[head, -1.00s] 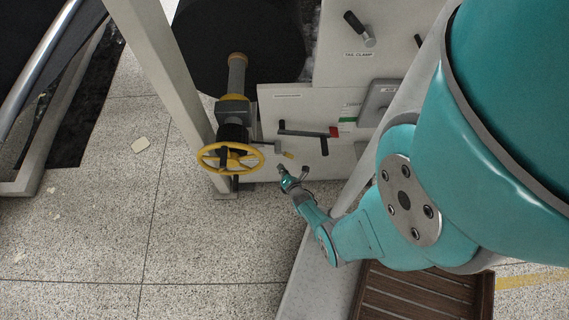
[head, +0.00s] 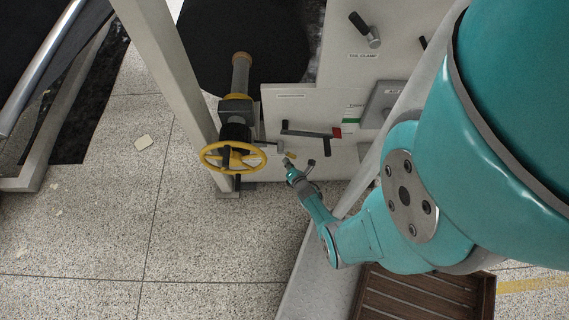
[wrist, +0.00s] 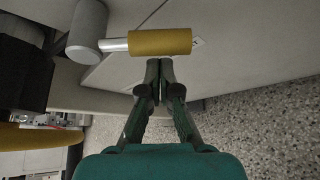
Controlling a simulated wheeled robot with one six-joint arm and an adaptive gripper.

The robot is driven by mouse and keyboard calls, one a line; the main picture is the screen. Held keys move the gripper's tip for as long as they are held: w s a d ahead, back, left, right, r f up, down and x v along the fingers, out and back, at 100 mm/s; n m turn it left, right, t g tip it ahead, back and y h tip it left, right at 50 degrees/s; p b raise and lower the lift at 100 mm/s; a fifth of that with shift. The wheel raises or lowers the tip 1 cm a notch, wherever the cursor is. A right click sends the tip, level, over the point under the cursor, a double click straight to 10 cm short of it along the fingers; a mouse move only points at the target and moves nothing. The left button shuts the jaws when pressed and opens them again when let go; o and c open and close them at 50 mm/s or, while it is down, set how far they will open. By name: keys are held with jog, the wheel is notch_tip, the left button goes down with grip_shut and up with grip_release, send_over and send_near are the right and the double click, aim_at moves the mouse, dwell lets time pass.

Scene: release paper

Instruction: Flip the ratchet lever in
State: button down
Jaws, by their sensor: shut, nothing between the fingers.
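The ratchet lever shows in the wrist view as a yellow cylindrical grip (wrist: 160,42) on a short silver rod, which joins a grey round hub (wrist: 88,30) at the left. In the head view its small yellow grip (head: 291,154) lies just right of the yellow handwheel. My gripper (wrist: 159,62) is shut and empty, its fingertips together right at the lower edge of the yellow grip. I cannot tell whether they touch it. In the head view my gripper (head: 288,162) is just below the lever's grip.
The yellow handwheel (head: 206,160) stands left of the lever on a dark shaft housing. A white post (head: 165,70) rises at left. The speckled floor (head: 90,235) is open.

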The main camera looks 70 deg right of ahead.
jog(key=shift+s+d+r, duration=0.15)
jog(key=shift+s+r, duration=0.1)
